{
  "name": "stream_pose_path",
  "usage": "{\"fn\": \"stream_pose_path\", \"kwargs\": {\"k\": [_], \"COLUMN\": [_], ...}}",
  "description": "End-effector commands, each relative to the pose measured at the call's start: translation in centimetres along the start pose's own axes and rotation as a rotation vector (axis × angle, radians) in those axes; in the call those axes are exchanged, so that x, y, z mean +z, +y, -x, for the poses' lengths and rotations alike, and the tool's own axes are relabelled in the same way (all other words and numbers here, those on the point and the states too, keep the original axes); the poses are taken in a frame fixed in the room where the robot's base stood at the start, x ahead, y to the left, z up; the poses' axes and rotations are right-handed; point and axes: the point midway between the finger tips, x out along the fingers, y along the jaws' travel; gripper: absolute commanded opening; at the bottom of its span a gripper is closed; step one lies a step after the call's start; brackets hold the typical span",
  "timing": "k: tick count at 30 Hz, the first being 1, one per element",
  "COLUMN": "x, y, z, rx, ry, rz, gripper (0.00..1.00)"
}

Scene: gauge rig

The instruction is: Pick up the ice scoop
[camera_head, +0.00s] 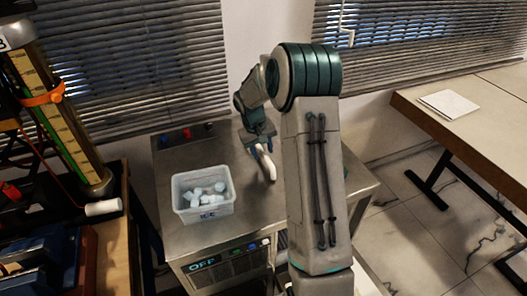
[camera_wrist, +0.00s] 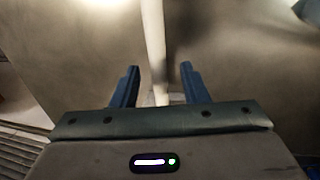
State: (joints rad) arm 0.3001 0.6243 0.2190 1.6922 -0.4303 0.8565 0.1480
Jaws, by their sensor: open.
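The ice scoop (camera_head: 266,165) is a white, elongated thing on the steel top of the machine, right of the white ice bin. My gripper (camera_head: 259,141) is over its far end, pointing down. In the wrist view a pale, narrow strip, seemingly the scoop's handle (camera_wrist: 154,45), runs from the top edge down between the two blue fingers of my gripper (camera_wrist: 158,68). The fingers are apart, with a gap visible on each side of the strip. The scoop's far end is hidden by my gripper in the head view.
The white bin (camera_head: 179,207) with pale lumps stands left of the scoop on the steel top (camera_head: 240,222). Small blue and red items (camera_head: 187,134) sit at the back edge, near the blinds. A gauge column (camera_head: 58,120) stands at left, a table (camera_head: 480,120) at right.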

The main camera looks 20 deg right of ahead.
Motion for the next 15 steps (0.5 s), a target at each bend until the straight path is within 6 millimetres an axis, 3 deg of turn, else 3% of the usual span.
{"fn": "stream_pose_path", "kwargs": {"k": [6, 14, 15], "x": [0.0, 0.0, 0.0], "y": [0.1, 0.1, 0.1], "z": [-2.6, -3.0, -3.0], "rx": [0.000, 0.001, 0.000], "ry": [-0.001, 0.000, 0.000], "rz": [-0.001, -0.001, -0.001], "gripper": [0.41, 0.41, 0.32]}}
